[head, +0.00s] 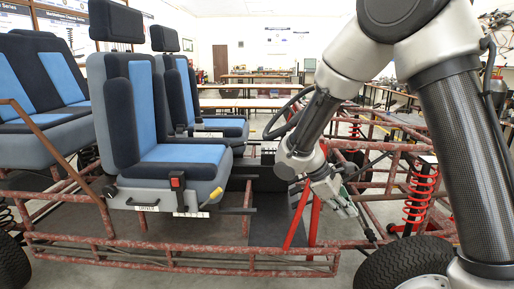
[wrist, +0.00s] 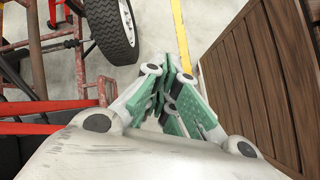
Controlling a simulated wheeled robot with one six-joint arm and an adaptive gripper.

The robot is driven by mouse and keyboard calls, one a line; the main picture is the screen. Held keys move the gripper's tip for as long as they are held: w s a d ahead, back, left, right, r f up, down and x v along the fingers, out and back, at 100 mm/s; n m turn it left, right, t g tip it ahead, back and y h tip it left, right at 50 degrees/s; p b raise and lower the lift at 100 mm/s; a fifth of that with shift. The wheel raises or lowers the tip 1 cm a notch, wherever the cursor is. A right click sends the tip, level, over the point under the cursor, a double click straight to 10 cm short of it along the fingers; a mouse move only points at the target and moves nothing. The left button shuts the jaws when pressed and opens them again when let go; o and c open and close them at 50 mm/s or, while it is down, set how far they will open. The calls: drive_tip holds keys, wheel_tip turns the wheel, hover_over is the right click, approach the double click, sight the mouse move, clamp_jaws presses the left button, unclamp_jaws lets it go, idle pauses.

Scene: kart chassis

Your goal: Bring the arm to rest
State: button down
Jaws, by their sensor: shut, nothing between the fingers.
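My gripper (head: 345,204) is at the end of my bent arm, right of the middle in the head view, in front of the red kart frame. In the wrist view my gripper (wrist: 170,72) shows its grey links and green finger pads drawn together. It is shut with nothing between the fingers. My arm comes down from the top right of the head view, with a dark cable looping beside its forearm.
The kart chassis (head: 180,259) has blue and black seats (head: 180,155), red coil springs (head: 420,195) and a black tyre (head: 405,262). In the wrist view a tyre (wrist: 112,30) lies upper left and a brown slatted wooden surface (wrist: 250,75) lies right, with pale floor between.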

drive_tip(key=s+d+r+m+t+y, duration=0.2)
drive_tip(key=s+d+r+m, duration=0.3)
drive_tip(key=s+r, duration=0.3)
drive_tip(key=s+d+r+m+t+y, duration=0.3)
drive_tip(key=s+d+r+m+y, duration=0.2)
drive_tip(key=s, duration=0.7)
wheel_tip(320, 180, up, 4)
drive_tip(key=shift+s+d+f+m, duration=0.25)
drive_tip(key=shift+d+m, duration=0.35)
drive_tip(key=shift+m, duration=0.6)
